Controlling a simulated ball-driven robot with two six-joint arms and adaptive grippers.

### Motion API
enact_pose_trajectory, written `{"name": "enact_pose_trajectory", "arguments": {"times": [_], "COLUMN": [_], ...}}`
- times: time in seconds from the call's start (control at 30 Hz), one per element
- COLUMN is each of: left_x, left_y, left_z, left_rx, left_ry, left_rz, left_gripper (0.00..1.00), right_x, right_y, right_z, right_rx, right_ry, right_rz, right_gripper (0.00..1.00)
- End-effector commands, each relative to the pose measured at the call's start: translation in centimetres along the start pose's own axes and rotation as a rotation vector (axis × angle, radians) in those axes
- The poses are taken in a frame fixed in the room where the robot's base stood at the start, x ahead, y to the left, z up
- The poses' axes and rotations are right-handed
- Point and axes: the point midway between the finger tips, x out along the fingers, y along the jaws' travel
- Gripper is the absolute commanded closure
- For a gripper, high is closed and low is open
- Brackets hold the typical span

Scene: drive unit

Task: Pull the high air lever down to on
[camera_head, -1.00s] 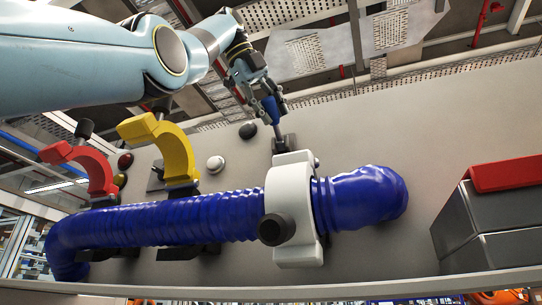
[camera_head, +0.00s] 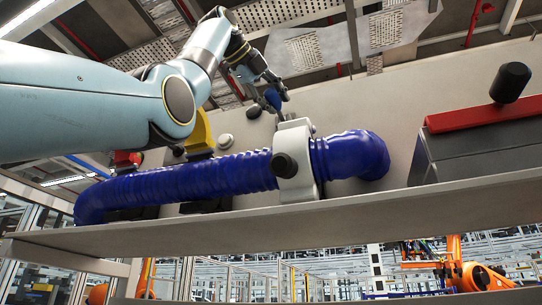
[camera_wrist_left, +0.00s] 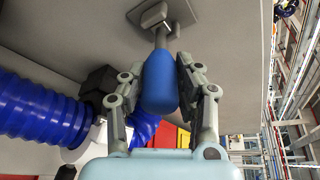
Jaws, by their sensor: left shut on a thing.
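The air lever has a blue handle (camera_head: 273,98) on a thin metal stem, set on the grey panel above the white clamp. In the left wrist view the handle (camera_wrist_left: 159,82) hangs from a square grey mount (camera_wrist_left: 155,13). My left gripper (camera_head: 270,93) is shut on the blue handle, with one finger on each side of it in the wrist view (camera_wrist_left: 165,80). The lever's mount is partly hidden behind the clamp in the head view. I cannot read any on or off mark. My right gripper is not in view.
A ribbed blue hose (camera_head: 200,180) runs along the panel through the white clamp (camera_head: 294,150), close below my left gripper. A yellow lever (camera_head: 199,135) and a red one (camera_head: 127,158) are at left. A grey box with a red bar (camera_head: 490,115) stands at right above a ledge (camera_head: 400,205).

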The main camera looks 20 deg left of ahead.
Motion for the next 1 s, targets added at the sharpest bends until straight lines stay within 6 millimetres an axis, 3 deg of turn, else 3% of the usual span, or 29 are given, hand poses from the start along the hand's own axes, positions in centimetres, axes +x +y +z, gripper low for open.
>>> {"name": "enact_pose_trajectory", "arguments": {"times": [0.03, 0.1, 0.4, 0.7, 1.0], "left_x": [0.7, 1.2, 2.5, 3.6, 4.2], "left_y": [1.1, 1.6, 3.5, 4.5, 4.9], "left_z": [-0.7, -0.9, -1.9, -2.3, -2.5], "left_rx": [0.01, 0.028, 0.099, 0.153, 0.179], "left_ry": [-0.024, -0.062, -0.22, -0.338, -0.394], "left_rz": [-0.032, -0.083, -0.29, -0.443, -0.52], "left_gripper": [1.0, 1.0, 1.0, 1.0, 1.0], "right_x": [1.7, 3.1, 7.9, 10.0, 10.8], "right_y": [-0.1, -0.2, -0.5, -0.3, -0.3], "right_z": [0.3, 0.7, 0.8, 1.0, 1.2], "right_rx": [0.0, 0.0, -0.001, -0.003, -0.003], "right_ry": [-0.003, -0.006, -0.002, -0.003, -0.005], "right_rz": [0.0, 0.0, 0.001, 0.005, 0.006], "right_gripper": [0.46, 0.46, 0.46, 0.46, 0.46]}}
